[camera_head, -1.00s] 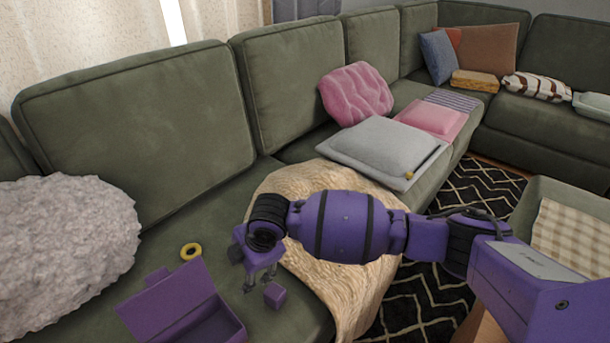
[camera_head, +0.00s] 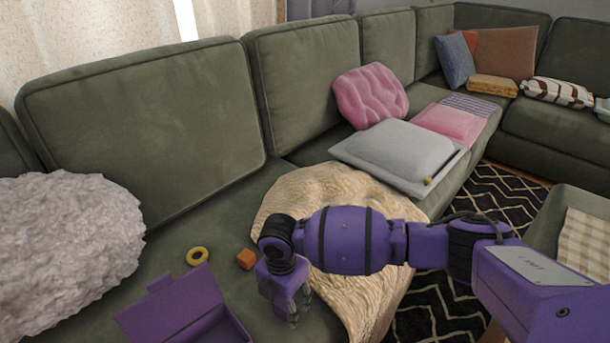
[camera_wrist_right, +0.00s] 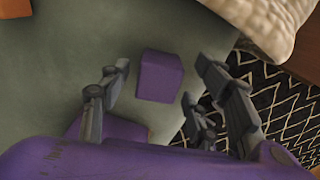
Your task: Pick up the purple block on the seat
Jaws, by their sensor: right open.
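The purple block (camera_wrist_right: 160,77) lies on the green seat (camera_head: 225,215). It shows in the right wrist view between the two finger sides of my right gripper (camera_wrist_right: 157,87). The gripper is open, with a gap on both sides of the block. In the head view my right gripper (camera_head: 287,308) points down over the front of the seat, and the block is hidden behind it. My left gripper is not in view.
An open purple box (camera_head: 190,308) and a yellow ring (camera_head: 197,256) lie to the left. An orange block (camera_head: 246,259) sits just behind the gripper. A beige throw (camera_head: 325,185) drapes beside it, over the seat edge. A fluffy cushion (camera_head: 65,240) is at far left.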

